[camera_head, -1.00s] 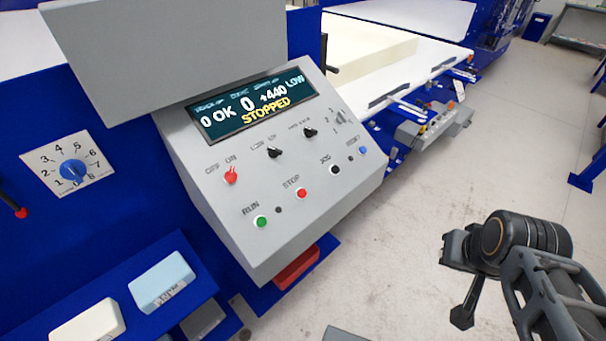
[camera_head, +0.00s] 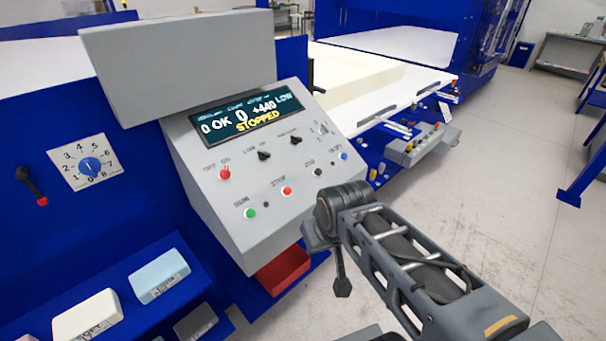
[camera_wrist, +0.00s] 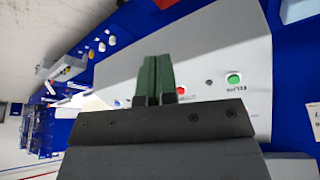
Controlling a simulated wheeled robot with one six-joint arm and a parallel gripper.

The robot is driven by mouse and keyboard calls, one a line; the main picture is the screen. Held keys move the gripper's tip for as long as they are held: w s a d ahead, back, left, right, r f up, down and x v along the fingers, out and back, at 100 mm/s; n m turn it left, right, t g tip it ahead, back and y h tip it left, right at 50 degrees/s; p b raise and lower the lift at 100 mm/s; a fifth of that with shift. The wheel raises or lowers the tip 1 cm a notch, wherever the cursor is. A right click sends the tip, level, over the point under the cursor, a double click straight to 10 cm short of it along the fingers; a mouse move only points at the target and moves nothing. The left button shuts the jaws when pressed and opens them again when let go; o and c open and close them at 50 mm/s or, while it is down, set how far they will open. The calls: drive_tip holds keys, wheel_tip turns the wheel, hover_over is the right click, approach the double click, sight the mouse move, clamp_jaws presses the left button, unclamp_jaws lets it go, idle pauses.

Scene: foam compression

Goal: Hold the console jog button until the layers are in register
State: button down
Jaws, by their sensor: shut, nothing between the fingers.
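The grey console (camera_head: 215,180) has a sloped panel with a small black jog button (camera_head: 318,172), to the right of the red stop button (camera_head: 286,191). The display (camera_head: 237,113) reads "0 OK", "0", "+440", "LOW" and "STOPPED". My gripper's two green fingers (camera_wrist: 157,78) are together and empty in the wrist view, in front of the panel. There the stop button (camera_wrist: 181,91) and the green run button (camera_wrist: 233,79) show to their right. I cannot make out the jog button there; the fingers may cover it. In the head view my wrist stands just below the jog button, and the fingertips are not clear.
A foam block (camera_head: 360,82) lies on the white bed behind the console. A blue dial (camera_head: 90,167) and a lever (camera_head: 32,186) are on the left panel. Foam samples (camera_head: 158,275) sit on a blue shelf below. A red bin (camera_head: 283,270) is under the console. Floor is open at right.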

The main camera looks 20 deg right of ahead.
sight(318, 172)
drive_tip(key=w+r+m+y+p, duration=0.3)
drive_tip(key=w+m+y, duration=0.4)
drive_tip(key=w+m, duration=0.15)
drive_tip(key=w+d+r+m+t+y+p, duration=0.1)
drive_tip(key=w+d+r+m+t, duration=0.3)
drive_tip(key=w+d+m+t, duration=0.4)
drive_tip(key=w+d+m, duration=0.2)
drive_tip(key=d, duration=0.2)
drive_tip(key=shift+w+r+m+t, duration=0.15)
drive_tip(key=shift+r+m+t, duration=0.15)
drive_tip(key=shift+m, duration=0.05)
drive_tip(key=shift+a+f, duration=0.1)
drive_tip(key=w+f+b, duration=0.1)
drive_tip(key=f, duration=0.1)
drive_tip(key=w+a+f+b, duration=0.1)
drive_tip(key=f, duration=0.1)
drive_tip(key=w+f+b, duration=0.1)
drive_tip(key=f, duration=0.1)
drive_tip(key=shift+w+a+f+b, duration=0.15)
drive_tip(key=shift+a+b, duration=0.15)
drive_tip(key=shift+b, duration=0.05)
drive_tip(key=shift+w+a+f+b, duration=0.15)
drive_tip(key=shift+w+f+b, duration=0.3)
drive_tip(key=shift+f+b, duration=0.15)
drive_tip(key=shift+r, duration=0.1)
